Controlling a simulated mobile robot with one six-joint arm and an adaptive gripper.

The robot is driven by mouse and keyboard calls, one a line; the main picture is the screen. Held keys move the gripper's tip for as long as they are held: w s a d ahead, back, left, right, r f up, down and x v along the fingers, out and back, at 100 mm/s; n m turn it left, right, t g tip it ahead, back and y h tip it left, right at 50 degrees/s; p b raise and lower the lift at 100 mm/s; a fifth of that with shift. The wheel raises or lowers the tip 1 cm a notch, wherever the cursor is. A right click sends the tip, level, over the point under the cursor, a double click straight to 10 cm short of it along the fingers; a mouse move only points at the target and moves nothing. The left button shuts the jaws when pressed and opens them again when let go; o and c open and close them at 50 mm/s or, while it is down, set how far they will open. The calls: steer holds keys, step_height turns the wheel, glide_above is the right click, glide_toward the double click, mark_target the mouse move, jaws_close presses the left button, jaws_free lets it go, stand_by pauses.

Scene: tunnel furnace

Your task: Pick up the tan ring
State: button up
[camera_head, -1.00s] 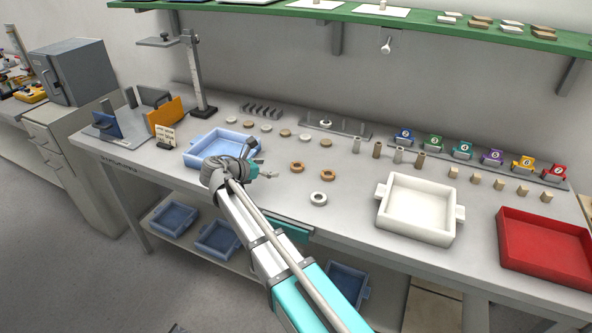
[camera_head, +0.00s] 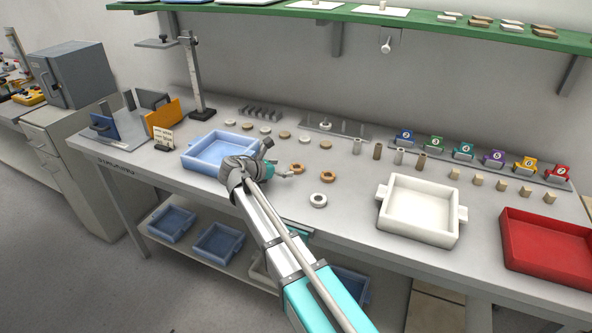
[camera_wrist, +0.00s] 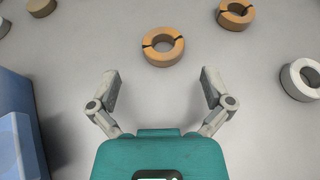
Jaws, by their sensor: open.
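Two orange-tan rings with dark slits lie flat on the bench. The nearer tan ring (camera_wrist: 163,48) lies just ahead of my gripper (camera_wrist: 160,82) in the wrist view, centred in front of its spread fingers. My gripper is open and empty, apart from the ring. In the head view this tan ring (camera_head: 298,169) is just right of my gripper (camera_head: 282,172). The second tan ring (camera_wrist: 236,15) lies further right and also shows in the head view (camera_head: 327,177). A white ring (camera_head: 318,201) lies in front of them, at the right edge of the wrist view (camera_wrist: 302,79).
A blue tray (camera_head: 215,166) stands left of my gripper, its wall close by in the wrist view (camera_wrist: 20,135). A row of white and tan discs (camera_head: 284,134) lies behind. A white tray (camera_head: 421,230) and a red tray (camera_head: 545,266) stand right.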

mark_target(300, 167)
steer(key=shift+b+x, duration=0.7)
steer(key=shift+x, duration=1.5)
steer(key=shift+s+d, duration=0.1)
steer(key=shift+s, duration=0.05)
steer(key=c, duration=1.1)
